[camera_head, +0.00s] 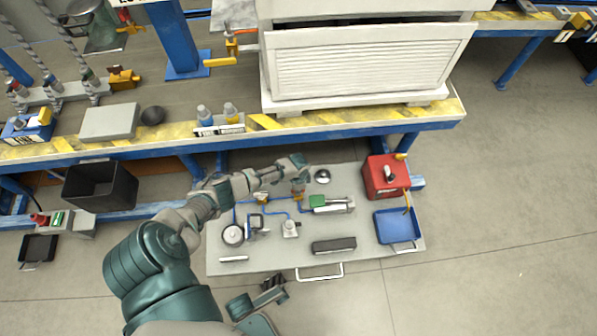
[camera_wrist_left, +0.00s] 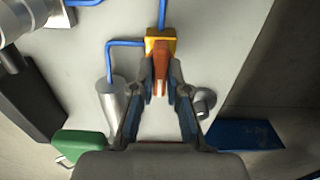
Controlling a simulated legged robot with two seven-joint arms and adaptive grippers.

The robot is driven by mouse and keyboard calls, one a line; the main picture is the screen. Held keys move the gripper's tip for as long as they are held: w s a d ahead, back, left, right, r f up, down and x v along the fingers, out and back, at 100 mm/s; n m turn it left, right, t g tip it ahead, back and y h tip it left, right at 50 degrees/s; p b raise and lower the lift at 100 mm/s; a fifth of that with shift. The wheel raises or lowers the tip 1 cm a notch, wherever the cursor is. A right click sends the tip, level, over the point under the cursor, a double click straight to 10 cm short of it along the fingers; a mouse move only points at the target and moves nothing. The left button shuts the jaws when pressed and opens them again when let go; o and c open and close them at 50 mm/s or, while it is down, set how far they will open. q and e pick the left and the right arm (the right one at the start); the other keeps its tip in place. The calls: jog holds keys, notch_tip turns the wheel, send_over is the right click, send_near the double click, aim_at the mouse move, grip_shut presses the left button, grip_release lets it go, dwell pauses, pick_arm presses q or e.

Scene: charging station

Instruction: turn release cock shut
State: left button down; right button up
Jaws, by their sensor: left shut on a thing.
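The release cock is a small yellow block with an orange lever (camera_wrist_left: 160,68), and blue tubes run into it in the left wrist view. In the head view its yellow-orange body (camera_head: 297,197) shows just below my left gripper (camera_head: 298,184). In the left wrist view my left gripper (camera_wrist_left: 160,98) has its two fingers closed around the lever's near end. The lever points from the block straight toward the gripper. The fingers hide part of the lever. My right gripper (camera_head: 272,288) is low in the head view, off the board's front edge; its fingers are too unclear to judge.
The cock sits on a grey board (camera_head: 360,265) with a gauge (camera_head: 232,234), a green-topped cylinder (camera_head: 333,204), a dark block (camera_head: 334,245) and a blue tray (camera_head: 397,226). A red box (camera_head: 386,177) stands at its right. A blue-framed bench (camera_head: 330,133) stands behind.

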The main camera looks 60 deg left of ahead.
pick_arm(q)
jog(key=shift+s+f, duration=0.1)
dwell(0.4)
jog(key=c, duration=1.2)
grip_release()
jog(key=shift+o, duration=0.2)
notch_tip(320, 180, up, 12)
jog(key=shift+f, duration=0.15)
